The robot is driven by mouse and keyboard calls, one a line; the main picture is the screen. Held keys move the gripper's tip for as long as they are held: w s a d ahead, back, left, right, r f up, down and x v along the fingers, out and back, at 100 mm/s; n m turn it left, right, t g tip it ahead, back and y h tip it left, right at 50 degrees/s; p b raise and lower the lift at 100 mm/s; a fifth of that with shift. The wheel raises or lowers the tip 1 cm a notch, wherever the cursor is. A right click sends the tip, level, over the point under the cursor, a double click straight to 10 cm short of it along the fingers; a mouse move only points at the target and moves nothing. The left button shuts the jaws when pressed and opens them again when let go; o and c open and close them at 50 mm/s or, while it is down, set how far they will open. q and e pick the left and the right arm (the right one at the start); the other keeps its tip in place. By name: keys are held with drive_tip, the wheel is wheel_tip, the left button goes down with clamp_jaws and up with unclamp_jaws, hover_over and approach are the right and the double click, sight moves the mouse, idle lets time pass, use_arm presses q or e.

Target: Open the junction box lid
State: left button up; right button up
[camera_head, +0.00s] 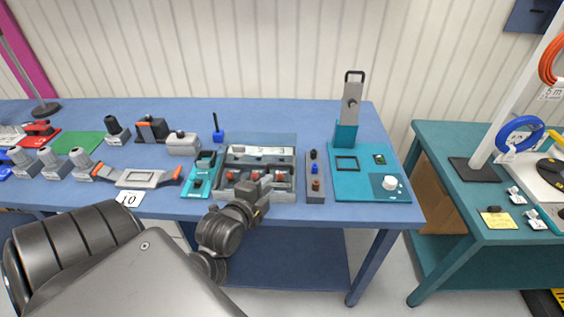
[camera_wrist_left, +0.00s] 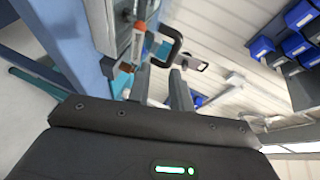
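The grey junction box (camera_head: 232,187) stands near the front edge of the blue table, with a white numbered strip and several red-and-grey parts showing inside. A pale see-through panel (camera_head: 262,138) shows at its back edge; I cannot tell surely whether it is the lid or at what angle it stands. My left gripper (camera_head: 258,201) is at the box's front edge, partly covering it; contact cannot be told. In the left wrist view its two fingers (camera_wrist_left: 158,86) stand apart with nothing clearly between them. A black looped handle (camera_wrist_left: 178,42) shows beyond them. My right gripper is not in view.
A teal tool (camera_head: 199,178) stands close left of the box. A grey strip with small knobs (camera_head: 315,188) and a teal board (camera_head: 350,187) with an upright black-handled plate (camera_head: 351,97) stand to the right. A teal table (camera_head: 440,150) is farther right, across a gap.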

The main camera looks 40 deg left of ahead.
sight(282, 170)
use_arm(q)
drive_tip(key=shift+m+t, duration=0.4)
drive_tip(key=b+x, duration=0.1)
drive_tip(key=x, duration=0.2)
drive_tip(key=r+b+x, duration=0.1)
drive_tip(key=b+x, duration=0.1)
drive_tip(key=x, duration=0.1)
drive_tip(key=a+b+x, duration=0.1)
drive_tip(key=x, duration=0.2)
drive_tip(key=shift+w+a+r+b, duration=0.1)
drive_tip(key=shift+w+r+b, duration=0.1)
drive_tip(key=shift+w+b, duration=0.15)
drive_tip(key=shift+w+f, duration=0.1)
drive_tip(key=shift+w, duration=0.45)
drive_tip(key=shift+a, duration=0.1)
clamp_jaws()
